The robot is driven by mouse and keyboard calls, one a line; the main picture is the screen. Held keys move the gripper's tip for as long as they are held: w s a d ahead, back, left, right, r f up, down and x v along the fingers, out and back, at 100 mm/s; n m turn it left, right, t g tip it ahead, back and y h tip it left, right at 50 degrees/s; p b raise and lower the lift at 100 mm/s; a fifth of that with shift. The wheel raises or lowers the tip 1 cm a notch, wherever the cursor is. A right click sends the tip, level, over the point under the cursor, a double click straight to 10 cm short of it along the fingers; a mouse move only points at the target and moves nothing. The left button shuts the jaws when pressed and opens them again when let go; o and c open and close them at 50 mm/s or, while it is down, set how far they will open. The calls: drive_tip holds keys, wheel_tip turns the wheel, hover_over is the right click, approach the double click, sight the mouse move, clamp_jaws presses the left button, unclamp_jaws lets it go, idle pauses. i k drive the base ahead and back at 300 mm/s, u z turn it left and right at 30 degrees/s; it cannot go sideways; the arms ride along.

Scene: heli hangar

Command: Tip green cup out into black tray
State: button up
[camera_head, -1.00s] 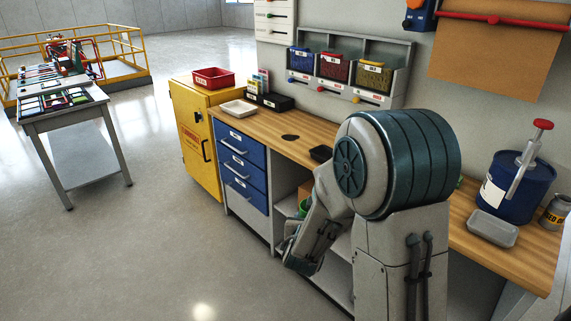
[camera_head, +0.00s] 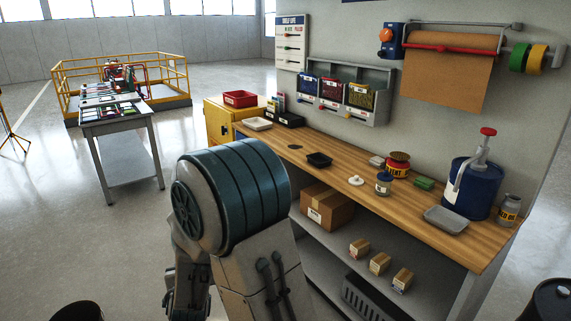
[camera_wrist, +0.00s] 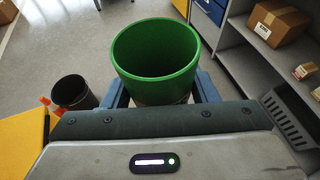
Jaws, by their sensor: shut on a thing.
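The green cup (camera_wrist: 157,55) is in the wrist view, its open mouth facing the camera. My gripper (camera_wrist: 162,96) is shut on it, with a blue finger on either side. I see only green inner wall and floor and cannot make out any contents. The small black tray (camera_head: 319,160) lies on the wooden bench in the head view, beyond my arm and to its right. The cup and gripper are hidden in the head view by my arm, well apart from the tray.
The wooden bench (camera_head: 400,196) also holds a grey tray (camera_head: 445,219), a blue drum (camera_head: 472,188), jars and a white tray (camera_head: 258,124). Boxes, including a large carton (camera_head: 327,206), stand on the shelf below. A dark bin (camera_wrist: 74,92) stands on the floor.

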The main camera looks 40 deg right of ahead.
sight(319, 159)
drive_tip(key=u, duration=0.35)
drive_tip(key=i, duration=1.45)
drive_tip(key=z, duration=0.35)
drive_tip(key=i, duration=0.9)
drive_tip(key=z, duration=1.15)
drive_tip(key=i, duration=0.6)
drive_tip(key=z, duration=0.8)
drive_tip(key=i, duration=0.65)
